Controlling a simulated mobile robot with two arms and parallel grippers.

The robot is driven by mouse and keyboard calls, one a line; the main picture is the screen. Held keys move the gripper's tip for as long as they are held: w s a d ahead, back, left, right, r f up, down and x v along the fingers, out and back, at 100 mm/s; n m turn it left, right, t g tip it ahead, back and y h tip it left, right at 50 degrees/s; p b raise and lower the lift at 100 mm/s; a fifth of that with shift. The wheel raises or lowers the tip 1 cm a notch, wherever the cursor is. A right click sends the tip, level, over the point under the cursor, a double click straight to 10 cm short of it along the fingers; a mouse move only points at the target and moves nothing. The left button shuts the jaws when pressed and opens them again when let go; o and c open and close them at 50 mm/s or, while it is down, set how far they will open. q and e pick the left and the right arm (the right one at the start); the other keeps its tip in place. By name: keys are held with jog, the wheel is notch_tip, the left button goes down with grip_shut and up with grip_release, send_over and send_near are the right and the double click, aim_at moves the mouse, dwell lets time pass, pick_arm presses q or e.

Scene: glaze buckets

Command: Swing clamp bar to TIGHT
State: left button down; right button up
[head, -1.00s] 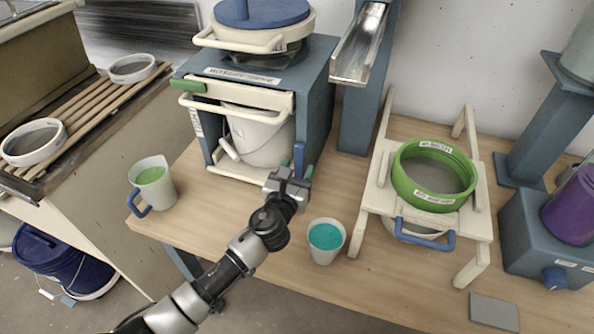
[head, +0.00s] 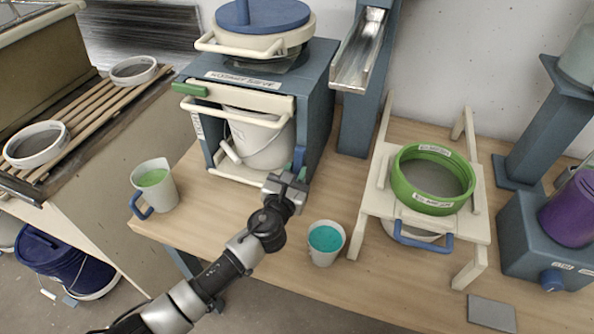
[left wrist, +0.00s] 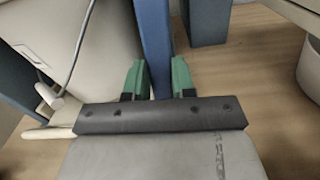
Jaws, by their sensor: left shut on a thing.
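My left gripper (head: 290,181) is at the front right corner of the blue sieve housing (head: 318,115). Cream bars (head: 240,105) cross the housing's front, with a green end piece (head: 189,90) at the left. A cream bucket (head: 262,140) stands inside. I cannot read a TIGHT mark.
A teal-filled cup (head: 326,245) stands right of my forearm, close to it. A green-filled jug (head: 154,187) stands at the left table edge. A green sieve (head: 433,180) sits on a cream stand (head: 372,195). A metal chute (head: 358,55) is beside the housing.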

pick_arm(q)
jog(key=shift+w+a+r+m+p, duration=0.2)
jog(key=shift+a+m+p, duration=0.2)
jog(key=shift+m+p, duration=0.45)
jog(key=shift+w+a+r+m+p, duration=0.15)
jog(key=shift+a+m+p, duration=0.45)
jog(key=shift+m, duration=0.5)
jog(key=shift+w+a+r+m+p, duration=0.1)
jog(key=shift+a+r+m+p, duration=0.15)
jog(key=shift+m+p, duration=0.65)
jog(key=shift+f, duration=0.1)
jog(key=c, duration=0.9)
grip_release()
jog(key=v, duration=1.1)
jog(key=shift+w, duration=0.1)
jog(key=shift+c, duration=0.4)
